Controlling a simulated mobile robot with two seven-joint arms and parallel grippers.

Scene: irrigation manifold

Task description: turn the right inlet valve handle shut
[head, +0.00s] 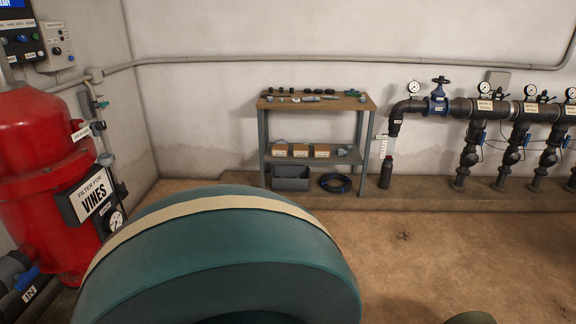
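A blue lever handle (27,279) sits on the dark pipe at the foot of the red filter tank (38,180), at the lower left by an "IN" label (29,294). Its valve body is partly cut off by the picture edge. A blue valve with a handwheel (440,92) sits on the dark manifold pipe (462,108) at the right back. I cannot tell which of these, if either, is the right inlet valve. Neither of my grippers is in view.
A shelf table (362,103) with small parts, boxes and a coiled hose stands against the back wall. Several branches with blue levers drop from the manifold. A large close rounded form blocks the lower middle. Floor (440,245) at right is mostly clear.

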